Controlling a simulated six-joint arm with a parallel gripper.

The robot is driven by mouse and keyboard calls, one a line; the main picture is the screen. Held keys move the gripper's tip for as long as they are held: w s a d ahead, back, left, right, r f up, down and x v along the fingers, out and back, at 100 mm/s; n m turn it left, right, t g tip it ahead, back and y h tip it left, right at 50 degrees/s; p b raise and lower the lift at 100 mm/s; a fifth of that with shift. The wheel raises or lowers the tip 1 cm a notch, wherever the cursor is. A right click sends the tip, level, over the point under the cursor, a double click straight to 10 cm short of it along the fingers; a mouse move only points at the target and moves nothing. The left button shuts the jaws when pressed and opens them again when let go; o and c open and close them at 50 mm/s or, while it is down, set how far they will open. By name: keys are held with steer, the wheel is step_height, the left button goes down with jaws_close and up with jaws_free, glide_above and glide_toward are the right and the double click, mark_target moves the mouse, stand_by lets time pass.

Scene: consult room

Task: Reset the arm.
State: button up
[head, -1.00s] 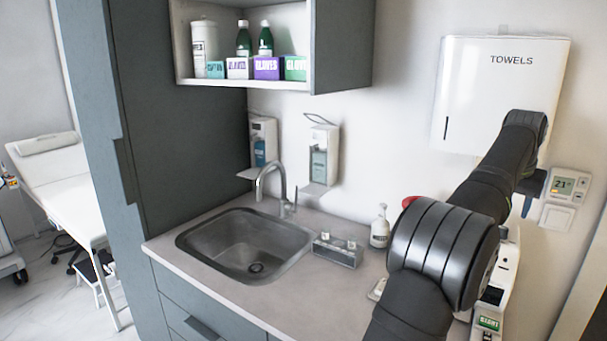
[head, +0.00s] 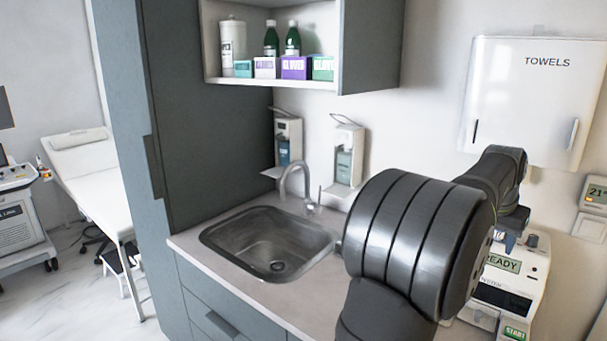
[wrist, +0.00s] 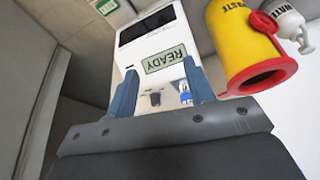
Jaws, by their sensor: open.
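My gripper (wrist: 161,94) shows in the wrist view with its two blue fingers apart and nothing between them. Beyond the fingers is a white device (wrist: 152,28) with a green display reading READY. In the head view my dark arm bends over the right part of the counter, and the same device (head: 513,285) stands on the counter behind it, with a green START label low on its front. In the head view the arm mostly hides my gripper near the device. I cannot tell the exact gap between fingers and device.
A yellow waste container (wrist: 247,45) with a red rim and a white bottle (wrist: 287,20) are beside the device. A sink (head: 268,243) with a faucet (head: 299,185) is left of my arm. A towel dispenser (head: 533,100) and soap dispensers (head: 347,155) hang on the wall.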

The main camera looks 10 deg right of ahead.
steer(key=s+a+f, duration=0.3)
steer(key=a+f, duration=0.3)
steer(key=a, duration=0.4)
steer(key=shift+s+a+f, duration=0.1)
